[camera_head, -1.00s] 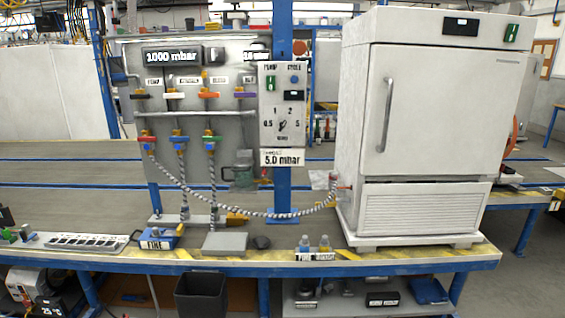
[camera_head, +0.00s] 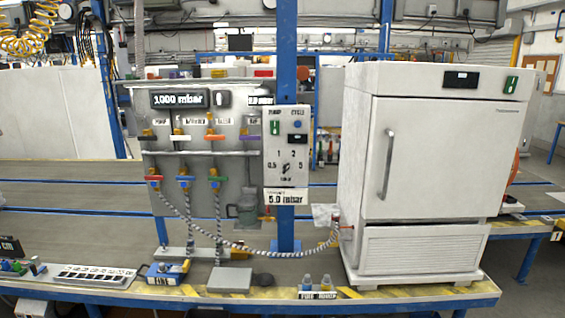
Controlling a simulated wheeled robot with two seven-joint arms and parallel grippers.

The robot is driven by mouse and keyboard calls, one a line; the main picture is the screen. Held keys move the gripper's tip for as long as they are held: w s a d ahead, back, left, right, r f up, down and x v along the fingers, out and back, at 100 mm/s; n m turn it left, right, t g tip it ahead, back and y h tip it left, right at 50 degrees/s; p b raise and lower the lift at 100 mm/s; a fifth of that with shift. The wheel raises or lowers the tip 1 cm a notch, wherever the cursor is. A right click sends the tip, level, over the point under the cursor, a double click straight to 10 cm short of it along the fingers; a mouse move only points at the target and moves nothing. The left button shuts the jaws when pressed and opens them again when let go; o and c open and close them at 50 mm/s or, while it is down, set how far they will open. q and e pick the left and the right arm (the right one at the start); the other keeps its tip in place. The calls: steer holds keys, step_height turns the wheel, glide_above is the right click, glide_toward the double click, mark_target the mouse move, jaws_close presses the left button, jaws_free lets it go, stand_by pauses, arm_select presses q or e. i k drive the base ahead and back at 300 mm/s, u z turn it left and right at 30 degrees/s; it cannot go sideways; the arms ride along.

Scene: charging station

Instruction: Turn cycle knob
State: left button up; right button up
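The control box (camera_head: 286,155) is mounted on the blue post, right of the grey valve panel. It has a green switch under a label that seems to read PUMP, and a small blue round knob (camera_head: 297,124) under the label CYCLE. Below these is a small black display. Lower on the box is a dial (camera_head: 286,169) with numbers around it, including 0.5 and 5. A sign under the box reads 5.0 mbar. Neither of my grippers shows in the head view.
The valve panel (camera_head: 243,178) carries coloured handles and striped hoses. A large white oven (camera_head: 440,150) stands to the right. Along the front of the workbench (camera_head: 400,293) are a blue tool (camera_head: 166,275), a grey plate (camera_head: 229,280), a dark puck and two small bottles.

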mark_target(286, 167)
steer(key=u, duration=0.35)
steer(key=i, duration=2.1)
steer(key=u, duration=0.1)
